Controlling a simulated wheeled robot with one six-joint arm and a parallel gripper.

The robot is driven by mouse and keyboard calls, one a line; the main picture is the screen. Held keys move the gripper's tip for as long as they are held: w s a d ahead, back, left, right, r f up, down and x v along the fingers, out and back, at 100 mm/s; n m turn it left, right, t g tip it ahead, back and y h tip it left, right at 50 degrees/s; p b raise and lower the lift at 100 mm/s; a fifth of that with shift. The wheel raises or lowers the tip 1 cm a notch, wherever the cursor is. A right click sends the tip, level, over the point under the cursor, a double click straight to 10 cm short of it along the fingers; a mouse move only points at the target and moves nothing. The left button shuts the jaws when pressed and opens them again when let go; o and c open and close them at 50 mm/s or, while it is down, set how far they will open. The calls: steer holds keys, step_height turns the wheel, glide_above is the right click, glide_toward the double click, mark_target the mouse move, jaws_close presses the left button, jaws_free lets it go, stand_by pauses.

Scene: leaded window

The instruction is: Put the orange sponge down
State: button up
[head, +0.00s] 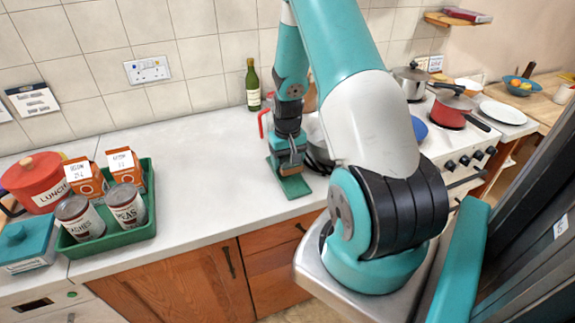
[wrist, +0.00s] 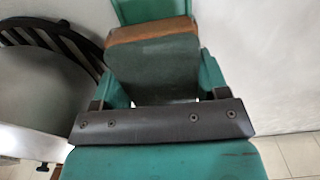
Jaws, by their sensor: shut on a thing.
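The orange sponge (wrist: 152,32) is between the jaws in the wrist view. It shows an orange-brown strip along its top edge and a grey-green face. My gripper (head: 289,160) is shut on it, low over the white worktop. In the head view the sponge is mostly hidden by the gripper. A flat green piece (head: 295,188) lies at worktop level just under the gripper. I cannot tell whether the sponge touches it or the worktop.
Clear white worktop (head: 195,150) lies left of my gripper. A green tray (head: 110,243) with cans and cartons stands at the left, beside a red lunch pot (head: 32,185). A bottle (head: 253,88) stands behind the gripper. The hob with a red pan (head: 452,108) is at right.

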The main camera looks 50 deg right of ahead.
steer(key=shift+f, duration=1.55)
steer(key=shift+f, duration=0.2)
steer(key=o, duration=0.7)
steer(key=shift+r, duration=0.1)
